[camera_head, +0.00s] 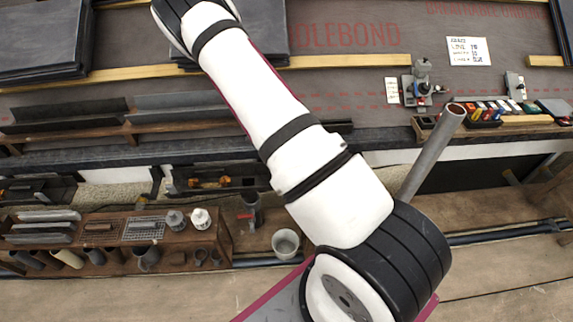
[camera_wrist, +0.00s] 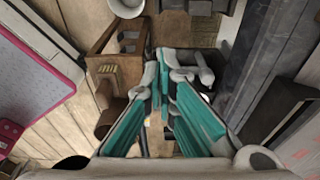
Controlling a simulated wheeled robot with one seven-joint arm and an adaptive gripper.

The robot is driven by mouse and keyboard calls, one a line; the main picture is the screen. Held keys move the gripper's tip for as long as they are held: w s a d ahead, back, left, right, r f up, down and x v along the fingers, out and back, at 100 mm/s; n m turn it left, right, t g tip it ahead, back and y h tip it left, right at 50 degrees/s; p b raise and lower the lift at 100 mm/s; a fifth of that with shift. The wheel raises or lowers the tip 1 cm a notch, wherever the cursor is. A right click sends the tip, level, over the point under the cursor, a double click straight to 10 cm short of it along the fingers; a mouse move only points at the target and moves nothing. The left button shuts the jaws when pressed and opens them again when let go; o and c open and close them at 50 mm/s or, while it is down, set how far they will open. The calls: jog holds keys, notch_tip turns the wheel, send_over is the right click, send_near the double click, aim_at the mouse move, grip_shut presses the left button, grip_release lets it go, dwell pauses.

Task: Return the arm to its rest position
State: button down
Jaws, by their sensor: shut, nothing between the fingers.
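My arm (camera_head: 325,190) crosses the head view from the lower right to the top left, with its white links and black joints above the roof and the walkway. Its far end leaves the top edge of the head view, so my gripper is out of sight there. In the wrist view my gripper (camera_wrist: 164,80) points away from the camera, with grey fingers and teal pads. Its fingers are shut with nothing held. A wooden shelf (camera_wrist: 103,42) lies beyond and below the fingers in the wrist view.
A wooden rack (camera_head: 222,240) with bottles and tools stands at lower left, beside a white bucket (camera_head: 286,243). A grey pipe (camera_head: 430,155) rises right of my arm. Dark slates (camera_head: 40,40) are stacked upper left. Small tools and coloured items (camera_head: 495,110) lie at right.

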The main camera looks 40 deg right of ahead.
jog(key=a+r+n+y, duration=0.25)
jog(key=a+r, duration=0.35)
jog(key=r, duration=0.4)
jog(key=a+r+n+y, duration=0.1)
jog(key=a+r+n, duration=0.2)
jog(key=a+r, duration=0.55)
jog(key=s+a+r+n+t, duration=0.1)
jog(key=s+a+r+n, duration=0.2)
jog(key=r, duration=0.5)
jog(key=s+a+r+n, duration=0.1)
jog(key=s+r+n, duration=0.3)
jog(key=s+r, duration=0.25)
jog(key=s+r+n+h, duration=0.1)
jog(key=s+r+n, duration=0.25)
jog(key=s, duration=0.45)
jog(key=s+r+n+t+h, duration=0.1)
jog(key=s+r+n, duration=0.2)
jog(key=s+n, duration=0.35)
jog(key=s+r+n, duration=0.2)
jog(key=s+r, duration=0.1)
jog(key=s, duration=0.6)
notch_tip(320, 180, up, 19)
jog(key=a+t+p, duration=0.1)
jog(key=t+p, duration=0.2)
jog(key=p, duration=1.6)
jog(key=shift+r, duration=0.2)
jog(key=shift+w, duration=0.1)
